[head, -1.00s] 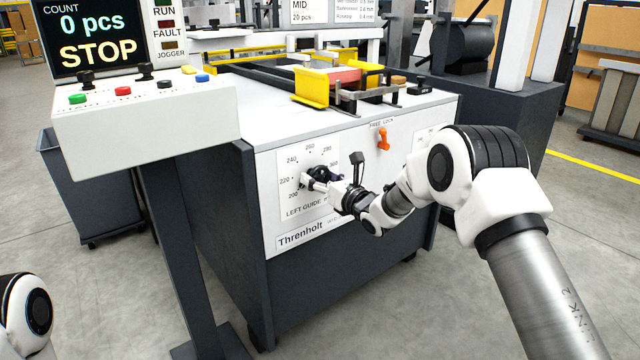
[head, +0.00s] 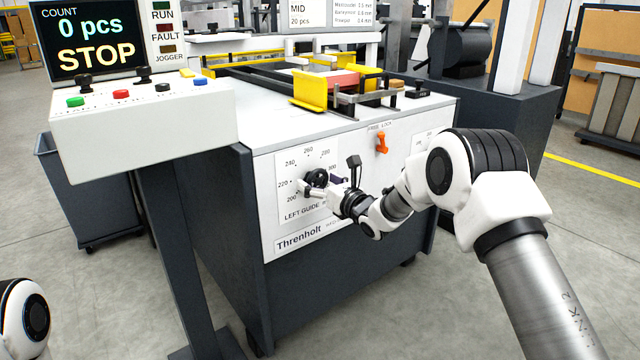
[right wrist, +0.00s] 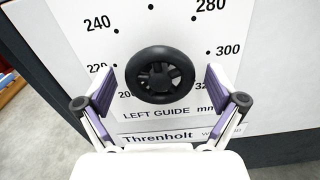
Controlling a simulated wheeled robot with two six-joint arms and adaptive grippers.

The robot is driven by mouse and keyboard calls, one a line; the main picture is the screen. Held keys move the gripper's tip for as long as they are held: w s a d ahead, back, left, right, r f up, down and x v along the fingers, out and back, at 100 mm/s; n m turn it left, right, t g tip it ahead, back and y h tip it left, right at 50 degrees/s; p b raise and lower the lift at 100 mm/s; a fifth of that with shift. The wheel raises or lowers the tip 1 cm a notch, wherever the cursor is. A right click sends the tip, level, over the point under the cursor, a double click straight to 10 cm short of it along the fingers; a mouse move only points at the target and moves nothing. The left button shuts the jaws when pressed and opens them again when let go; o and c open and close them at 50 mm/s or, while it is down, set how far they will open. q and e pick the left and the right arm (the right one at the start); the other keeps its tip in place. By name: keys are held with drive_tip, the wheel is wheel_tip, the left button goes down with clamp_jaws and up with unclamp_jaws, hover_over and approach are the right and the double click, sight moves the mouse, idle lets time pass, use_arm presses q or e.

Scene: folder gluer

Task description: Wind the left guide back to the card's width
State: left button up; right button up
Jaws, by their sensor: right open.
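The left guide's handwheel (head: 318,177), a black spoked wheel, sits on a white dial plate (head: 290,207) marked LEFT GUIDE mm. It also shows in the right wrist view (right wrist: 160,75). My right gripper (head: 321,183) is open. In the right wrist view its fingers (right wrist: 160,90) stand on either side of the wheel, with a gap visible at each side. On the machine top, a yellow guide plate (head: 309,90) stands left of a red card (head: 344,79). Which guide plate the wheel moves is not shown. My left gripper is out of view.
An orange lever (head: 381,143) under FREE LOCK is right of the dial. The control panel (head: 145,115), its screen reading STOP and 0 pcs, overhangs at left on a dark post. A dark bin (head: 88,195) stands behind it. The floor in front is clear.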

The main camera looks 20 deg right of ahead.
drive_tip(key=v, duration=1.2)
